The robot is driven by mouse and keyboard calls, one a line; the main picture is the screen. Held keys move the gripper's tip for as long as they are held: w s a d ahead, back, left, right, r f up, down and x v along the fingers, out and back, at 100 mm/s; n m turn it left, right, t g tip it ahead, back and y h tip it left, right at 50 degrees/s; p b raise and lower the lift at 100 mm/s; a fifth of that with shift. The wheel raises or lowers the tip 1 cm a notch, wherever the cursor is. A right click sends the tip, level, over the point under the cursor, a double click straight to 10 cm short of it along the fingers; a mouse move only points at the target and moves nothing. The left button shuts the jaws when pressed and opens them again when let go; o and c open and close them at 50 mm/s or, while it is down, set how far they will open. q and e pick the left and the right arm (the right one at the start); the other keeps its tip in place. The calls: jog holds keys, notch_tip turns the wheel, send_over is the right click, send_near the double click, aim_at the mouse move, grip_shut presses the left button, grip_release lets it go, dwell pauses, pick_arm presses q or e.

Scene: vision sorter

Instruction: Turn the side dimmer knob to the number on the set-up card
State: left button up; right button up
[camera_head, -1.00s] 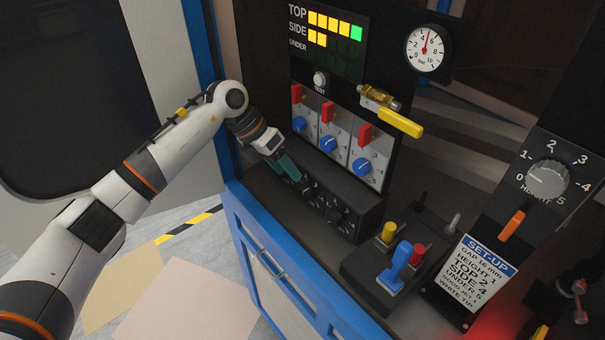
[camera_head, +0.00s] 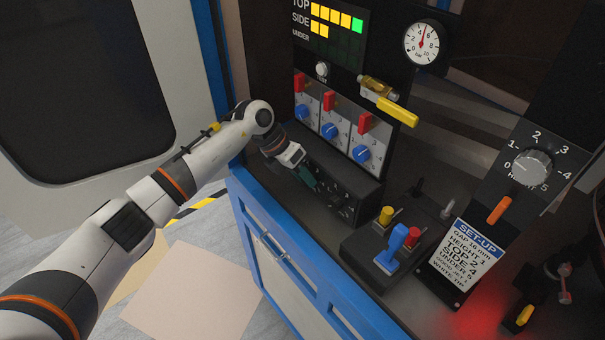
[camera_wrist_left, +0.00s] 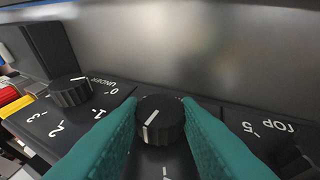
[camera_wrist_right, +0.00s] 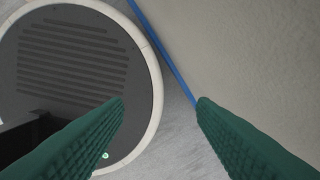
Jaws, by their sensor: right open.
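The black side dimmer knob (camera_wrist_left: 160,122) sits between the under knob (camera_wrist_left: 70,91) and the top knob (camera_wrist_left: 298,160) in the left wrist view. My left gripper (camera_head: 310,184) reaches down to the dimmer box (camera_head: 365,193). Its teal fingers (camera_wrist_left: 160,105) lie against both sides of the side knob, shut on it. The knob's white line is slightly tilted; the number it points at is hidden by the fingers. The set-up card (camera_head: 466,254) reads SIDE 4, TOP 2, UNDER 5. My right gripper (camera_wrist_right: 160,101) is open and empty.
The display (camera_head: 335,30) shows two yellow blocks lit for SIDE. Blue knobs with red switches (camera_head: 330,131) stand above the dimmer box. A joystick box (camera_head: 375,262) and a yellow-handled valve (camera_head: 390,108) are to the right.

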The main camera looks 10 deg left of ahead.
pick_arm(q)
jog(key=c, duration=0.4)
jog(key=shift+o, duration=0.2)
jog(key=shift+d+t+y+b, duration=0.1)
jog(key=shift+t+y+b, duration=0.5)
jog(key=shift+t+y, duration=0.15)
jog(key=t+y+b, duration=0.1)
jog(key=b, duration=0.1)
jog(key=m+t+y+b, duration=0.1)
jog(key=b, duration=0.1)
jog(key=shift+s+d+f, duration=0.1)
jog(key=shift+s+d, duration=0.1)
jog(key=shift+s, duration=0.05)
jog(key=shift+s+d+t+y+b, duration=0.1)
jog(key=shift+t+y+b, duration=0.5)
jog(key=shift+b, duration=0.4)
jog(key=shift+r, duration=0.2)
jog(key=o, duration=1)
